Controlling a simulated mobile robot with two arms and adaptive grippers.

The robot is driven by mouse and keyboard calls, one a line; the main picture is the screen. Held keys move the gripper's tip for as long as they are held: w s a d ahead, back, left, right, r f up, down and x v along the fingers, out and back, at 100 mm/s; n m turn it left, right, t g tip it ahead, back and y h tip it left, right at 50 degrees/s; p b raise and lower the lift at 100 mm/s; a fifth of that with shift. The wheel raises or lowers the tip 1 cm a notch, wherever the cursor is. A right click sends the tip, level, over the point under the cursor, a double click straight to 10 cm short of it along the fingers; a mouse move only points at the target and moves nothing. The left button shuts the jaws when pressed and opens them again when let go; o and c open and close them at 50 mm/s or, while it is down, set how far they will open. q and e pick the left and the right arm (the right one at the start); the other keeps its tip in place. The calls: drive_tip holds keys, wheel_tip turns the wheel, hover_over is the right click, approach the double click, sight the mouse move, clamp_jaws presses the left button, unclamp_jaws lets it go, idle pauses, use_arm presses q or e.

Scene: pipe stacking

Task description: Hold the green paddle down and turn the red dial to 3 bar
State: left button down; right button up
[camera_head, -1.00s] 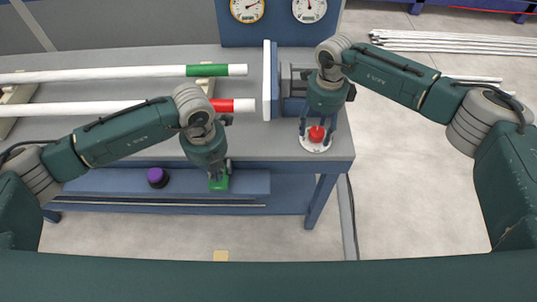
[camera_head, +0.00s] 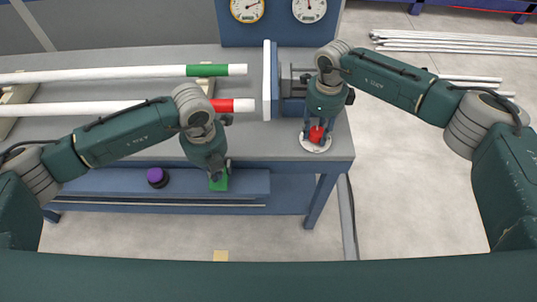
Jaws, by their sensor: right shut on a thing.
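The green paddle (camera_head: 220,183) sits on the blue lower ledge at the front of the bench. My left gripper (camera_head: 215,175) is right above it with its fingertips at the paddle, seemingly touching. The arm hides part of the fingers, so I cannot tell whether they are open or shut. The red dial (camera_head: 317,135) stands on a round white plate (camera_head: 315,146) near the bench's front right corner. My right gripper (camera_head: 317,128) points down and is shut on the dial. The dial's scale is too small to read.
Two gauges (camera_head: 247,9) (camera_head: 310,9) are on the blue back panel. A purple knob (camera_head: 157,177) is left of the paddle. White pipes with green (camera_head: 207,70) and red (camera_head: 234,105) bands lie on the bench, ends facing a white plate (camera_head: 267,80). More pipes lie at right.

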use_arm(q)
drive_tip(key=shift+f, duration=0.1)
drive_tip(key=shift+f, duration=2)
drive_tip(key=shift+s, duration=0.1)
drive_tip(key=shift+f, duration=0.1)
use_arm(e)
drive_tip(key=n, duration=0.3)
drive_tip(key=shift+s+r+n, duration=0.1)
drive_tip(key=shift+n, duration=0.2)
use_arm(q)
drive_tip(key=shift+s, duration=0.1)
use_arm(e)
drive_tip(key=n, duration=0.3)
use_arm(q)
drive_tip(key=shift+w+r, duration=0.2)
drive_tip(key=shift+r, duration=2)
